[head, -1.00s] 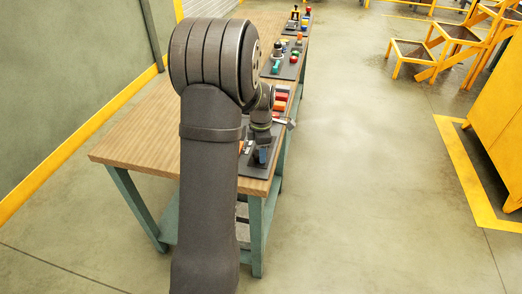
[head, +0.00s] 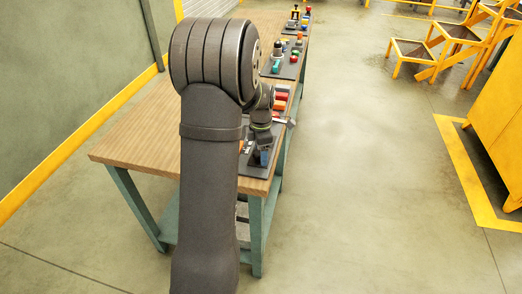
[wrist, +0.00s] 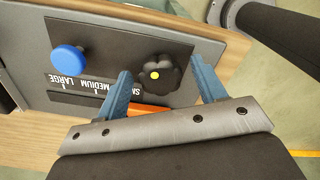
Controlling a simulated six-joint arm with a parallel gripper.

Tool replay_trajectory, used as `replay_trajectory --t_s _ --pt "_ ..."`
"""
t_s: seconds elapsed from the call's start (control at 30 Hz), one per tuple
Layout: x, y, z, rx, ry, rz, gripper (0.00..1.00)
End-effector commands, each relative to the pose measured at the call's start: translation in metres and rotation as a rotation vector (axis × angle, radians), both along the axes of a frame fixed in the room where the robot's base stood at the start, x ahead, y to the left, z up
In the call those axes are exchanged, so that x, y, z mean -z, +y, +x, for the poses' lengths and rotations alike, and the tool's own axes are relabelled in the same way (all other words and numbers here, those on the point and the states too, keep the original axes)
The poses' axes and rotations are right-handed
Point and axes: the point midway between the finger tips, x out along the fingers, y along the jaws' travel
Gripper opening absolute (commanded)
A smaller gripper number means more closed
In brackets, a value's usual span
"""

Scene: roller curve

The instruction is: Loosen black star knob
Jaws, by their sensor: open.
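The black star knob (wrist: 159,73) with a yellow centre dot sits on a dark panel (wrist: 115,40) in the wrist view. My gripper (wrist: 161,80) is open, with one blue finger on each side of the knob. The left finger is a little apart from the knob, and the right finger is also clear of it. In the head view my gripper (head: 262,155) is low over the near end of the bench, and my arm hides much of the area. I cannot make out the knob there.
A blue round knob (wrist: 68,60) stands left of the star knob, near a strip lettered LARGE, MEDIUM and a partly hidden word. An orange part (wrist: 150,112) shows below the knob. The wooden bench (head: 130,125) carries more panels with coloured controls (head: 285,62) farther back.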

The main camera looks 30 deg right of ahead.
Motion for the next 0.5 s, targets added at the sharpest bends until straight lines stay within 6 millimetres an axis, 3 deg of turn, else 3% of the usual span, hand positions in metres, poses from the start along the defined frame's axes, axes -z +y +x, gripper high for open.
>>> replay_trajectory --t_s 0.27,0.5 --pt "-0.018 -0.001 0.001 0.0 -0.004 -0.003 0.64" --pt "-0.074 -0.001 0.001 0.0 -0.006 -0.005 0.64"
